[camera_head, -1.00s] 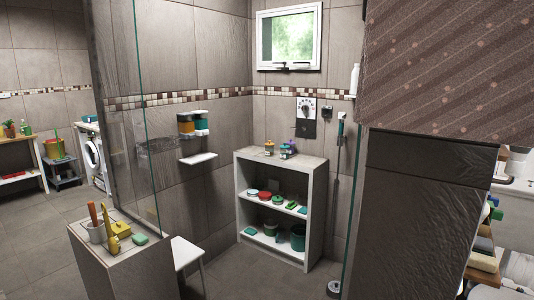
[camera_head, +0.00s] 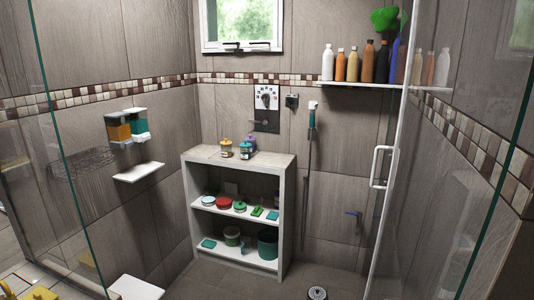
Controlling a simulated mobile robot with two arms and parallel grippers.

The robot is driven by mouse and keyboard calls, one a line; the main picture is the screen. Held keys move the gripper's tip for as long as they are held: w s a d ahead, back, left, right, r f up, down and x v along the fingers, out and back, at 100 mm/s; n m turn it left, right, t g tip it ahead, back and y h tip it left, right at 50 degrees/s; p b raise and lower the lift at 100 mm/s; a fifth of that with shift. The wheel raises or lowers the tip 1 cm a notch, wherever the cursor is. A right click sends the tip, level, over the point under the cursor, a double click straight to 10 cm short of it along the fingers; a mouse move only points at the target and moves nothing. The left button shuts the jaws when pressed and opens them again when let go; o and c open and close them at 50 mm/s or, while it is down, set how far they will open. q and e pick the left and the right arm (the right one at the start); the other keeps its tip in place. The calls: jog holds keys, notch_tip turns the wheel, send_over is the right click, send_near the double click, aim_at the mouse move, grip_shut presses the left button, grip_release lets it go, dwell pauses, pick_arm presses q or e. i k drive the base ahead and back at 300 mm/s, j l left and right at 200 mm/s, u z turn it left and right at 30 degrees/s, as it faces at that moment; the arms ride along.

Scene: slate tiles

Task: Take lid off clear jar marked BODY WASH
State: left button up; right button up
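The labels are too small to read, so I cannot tell which jar is marked BODY WASH.
Glass panels flank the shower, with a white door handle (camera_head: 376,166) at right. Several bottles (camera_head: 353,66) stand on a high wall shelf. Tins and soaps fill the lower shelves. A white stool (camera_head: 135,288) is at lower left. The central floor looks clear except for a drain (camera_head: 317,293).

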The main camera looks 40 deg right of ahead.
aim_at(245, 145)
jog(key=i+z, duration=0.7)
jog(key=i+j+z, duration=0.1)
jog(key=i+z, duration=0.5)
jog(key=z, duration=0.5)
jog(key=i+l+u, duration=0.15)
jog(key=i+u, duration=0.25)
jog(key=i+l+u, duration=0.2)
jog(key=u, duration=0.25)
jog(key=i+l+u, duration=0.25)
jog(key=u, duration=0.15)
jog(key=i+l+u, duration=0.15)
jog(key=l+u, duration=0.25)
jog(key=i+z, duration=0.35)
jog(key=i+j+z, duration=0.1)
jog(key=z, duration=0.25)
